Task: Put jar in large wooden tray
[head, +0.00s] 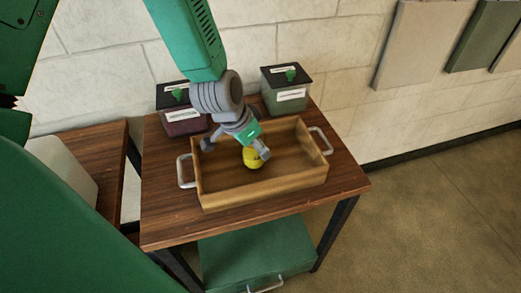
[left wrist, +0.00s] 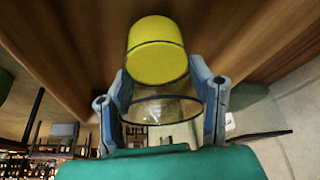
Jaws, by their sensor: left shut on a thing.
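The jar has a yellow end (head: 253,158) and a clear glass body (left wrist: 163,110). In the left wrist view its yellow part (left wrist: 157,55) points away from my gripper, toward the wood. My left gripper (head: 236,150) is shut on the jar, with one finger on each side of the glass. It holds the jar inside the outline of the large wooden tray (head: 262,192), which has a metal handle at each end. I cannot tell whether the jar touches the tray floor. In the head view my gripper hides most of the glass. My right gripper is not in view.
The tray stands on a dark wooden table (head: 165,222). Two lidded containers, one dark red (head: 185,124) and one green (head: 287,98), stand behind it by the wall. A green box (head: 255,255) is below the table. A white object (head: 66,180) sits on the left table.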

